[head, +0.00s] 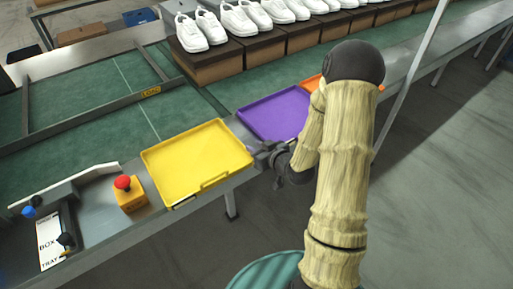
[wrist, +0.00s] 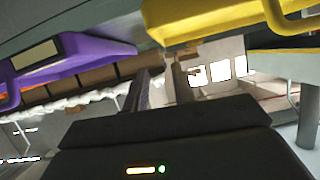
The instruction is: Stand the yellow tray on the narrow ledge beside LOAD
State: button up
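The yellow tray (head: 196,160) lies flat on the narrow metal ledge (head: 150,212), in front of the green belt marked by the LOAD label (head: 150,91). In the wrist view the yellow tray (wrist: 215,22) shows from low down at the upper right. My gripper (head: 266,157) is close by the tray's right edge; the head view does not show whether they touch. In the wrist view my gripper (wrist: 160,88) has its fingers apart, with no tray seen between them.
A purple tray (head: 275,115) lies to the right of the yellow one, and an orange tray (head: 311,83) beyond it is partly hidden by my arm. A red-topped button box (head: 130,193) stands left of the yellow tray. White shoes on brown boxes (head: 215,66) line the back.

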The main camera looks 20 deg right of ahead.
jog(key=s+a+r+m+g+h, duration=0.1)
jog(key=s+r+g, duration=0.3)
jog(key=s, duration=0.5)
jog(key=s+a+r+m+g+h, duration=0.2)
jog(key=s+g, duration=0.4)
jog(key=s, duration=0.4)
notch_tip(320, 180, up, 2)
jog(key=shift+a+r+h, duration=0.1)
jog(key=shift+a+h, duration=0.25)
jog(key=shift+h, duration=0.35)
jog(key=shift+s, duration=0.1)
jog(key=w+p+v, duration=0.3)
jog(key=p+v, duration=1.1)
jog(key=shift+r, duration=0.45)
